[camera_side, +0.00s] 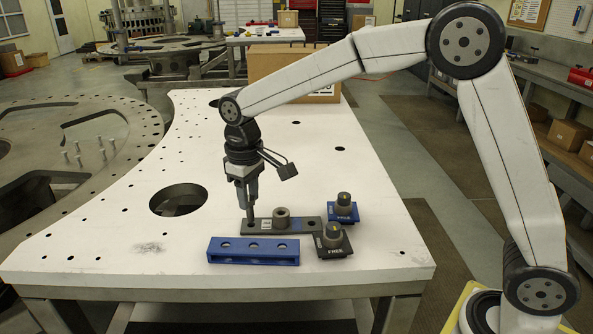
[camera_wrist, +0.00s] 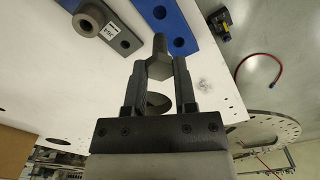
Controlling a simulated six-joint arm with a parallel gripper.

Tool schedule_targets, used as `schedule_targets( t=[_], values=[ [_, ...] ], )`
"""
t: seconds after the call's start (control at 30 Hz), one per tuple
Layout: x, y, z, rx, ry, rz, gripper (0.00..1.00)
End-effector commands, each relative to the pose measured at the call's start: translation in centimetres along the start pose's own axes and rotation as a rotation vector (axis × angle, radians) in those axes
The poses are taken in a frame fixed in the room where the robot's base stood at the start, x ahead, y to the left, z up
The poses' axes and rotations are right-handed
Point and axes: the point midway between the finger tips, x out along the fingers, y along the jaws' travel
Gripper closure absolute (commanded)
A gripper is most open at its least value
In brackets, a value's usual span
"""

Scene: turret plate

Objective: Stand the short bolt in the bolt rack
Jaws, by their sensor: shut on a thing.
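My gripper (camera_wrist: 160,78) is shut on a dark grey short bolt (camera_wrist: 159,62), which points away from the wrist between the fingers. In the side view my gripper (camera_side: 248,202) points down over the left end of a grey bar, with the bolt (camera_side: 251,214) below its fingers. In the wrist view the bolt appears apart from the bar, though its height is hard to judge. The blue bolt rack (camera_side: 253,259) lies in front of the bar. Its visible holes look empty. The rack also shows in the wrist view (camera_wrist: 185,22).
The grey bar (camera_side: 312,222) carries a round boss (camera_side: 282,217) and has an empty end hole in the wrist view. A black block marked FREE (camera_side: 333,242) and a blue block (camera_side: 343,209), both with knobs, stand at right. The white table (camera_side: 120,225) is mostly clear at left.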

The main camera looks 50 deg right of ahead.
Motion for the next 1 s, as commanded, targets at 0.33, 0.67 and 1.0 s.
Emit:
schedule_targets(
  t=[0.33, 0.67, 1.0],
  values=[
    [1.3, 0.0, 0.0, 0.001, -0.002, 0.000, 1.00],
    [3.5, 0.0, 0.0, 0.001, -0.002, 0.000, 1.00],
    [5.6, 0.0, 0.0, 0.001, -0.002, 0.000, 1.00]
  ],
)
